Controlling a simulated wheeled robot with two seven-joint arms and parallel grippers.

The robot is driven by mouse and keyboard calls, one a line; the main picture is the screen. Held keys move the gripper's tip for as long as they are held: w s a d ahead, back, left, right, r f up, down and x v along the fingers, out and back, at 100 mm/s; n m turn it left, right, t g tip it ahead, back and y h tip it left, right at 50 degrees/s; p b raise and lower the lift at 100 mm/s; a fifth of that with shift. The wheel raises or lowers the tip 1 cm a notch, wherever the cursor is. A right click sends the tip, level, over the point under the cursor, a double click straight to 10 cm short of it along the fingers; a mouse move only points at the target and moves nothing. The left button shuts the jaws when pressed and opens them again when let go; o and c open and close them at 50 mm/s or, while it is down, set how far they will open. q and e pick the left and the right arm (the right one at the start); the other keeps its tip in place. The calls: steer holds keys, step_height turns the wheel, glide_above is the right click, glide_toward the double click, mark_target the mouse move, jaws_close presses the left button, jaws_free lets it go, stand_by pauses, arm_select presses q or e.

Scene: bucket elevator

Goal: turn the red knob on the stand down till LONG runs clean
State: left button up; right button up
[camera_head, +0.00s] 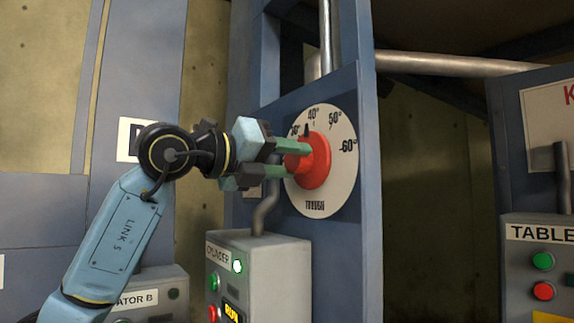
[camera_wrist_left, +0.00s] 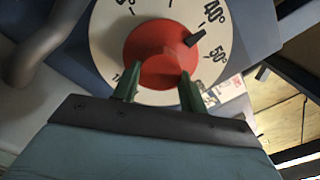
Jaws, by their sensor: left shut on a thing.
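The red knob (camera_head: 318,163) sits at the centre of a round cream dial (camera_head: 345,190) on a blue stand (camera_head: 369,200). The dial is marked in degrees, with 40°, 50° and 60° readable. The knob's black pointer stands near 40°; in the head view it lies between 30° and 40°. My left gripper (camera_head: 298,160) comes from the left, its green fingers shut on the knob's raised grip. The left wrist view shows the fingers (camera_wrist_left: 158,78) on either side of the red knob (camera_wrist_left: 160,42). My right gripper is out of view. No LONG label shows.
Below the dial stands a grey control box (camera_head: 280,270) with a lit green lamp and a red button. Another grey box (camera_head: 545,229), labelled TABLE, is at the right. Blue posts and a metal pipe (camera_head: 450,64) surround the dial. A dark gap lies between the stands.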

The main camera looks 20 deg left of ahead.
arm_select(q)
steer(key=shift+n, duration=0.3)
steer(key=o, duration=1)
steer(key=shift+c, duration=0.2)
steer(key=shift+s+a, duration=0.1)
steer(key=b+v, duration=0.2)
steer(key=v, duration=1.1)
